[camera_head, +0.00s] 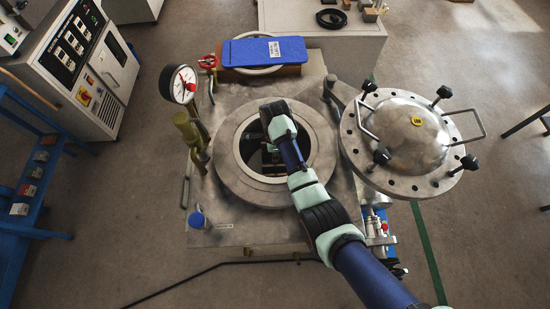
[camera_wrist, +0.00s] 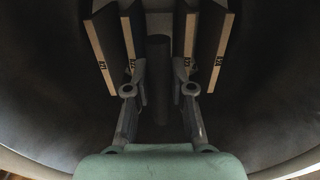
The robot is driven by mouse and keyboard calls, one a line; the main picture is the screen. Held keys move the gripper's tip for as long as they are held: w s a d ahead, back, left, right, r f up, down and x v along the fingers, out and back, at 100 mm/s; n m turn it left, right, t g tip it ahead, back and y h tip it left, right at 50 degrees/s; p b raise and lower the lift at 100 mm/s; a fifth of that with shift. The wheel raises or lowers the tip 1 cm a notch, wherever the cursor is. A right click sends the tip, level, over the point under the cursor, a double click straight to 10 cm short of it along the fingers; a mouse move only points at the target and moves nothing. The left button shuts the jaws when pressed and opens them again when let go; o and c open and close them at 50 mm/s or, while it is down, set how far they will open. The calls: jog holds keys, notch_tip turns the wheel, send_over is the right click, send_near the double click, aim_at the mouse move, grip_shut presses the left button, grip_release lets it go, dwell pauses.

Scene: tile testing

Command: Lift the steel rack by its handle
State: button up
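In the head view my gripper is down inside the round opening of the vessel (camera_head: 228,170), mostly hidden by my own wrist. In the wrist view my gripper (camera_wrist: 159,75) has a finger on each side of a dark upright bar (camera_wrist: 158,70), which looks like the steel rack's handle. Pale-edged dark tiles, two at left (camera_wrist: 104,60) and two at right (camera_wrist: 217,60), stand in the rack beyond the fingers. The rack's frame is mostly hidden.
The domed steel lid (camera_head: 400,130) with black knobs is swung aside at right. A pressure gauge (camera_head: 179,84) and brass fittings stand at left of the opening. The vessel's dark wall (camera_wrist: 40,90) surrounds the fingers.

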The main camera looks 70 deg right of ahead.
notch_tip(320, 180, down, 2)
jog(key=shift+r, duration=0.1)
grip_shut()
jog(key=shift+r, duration=0.1)
dwell(0.4)
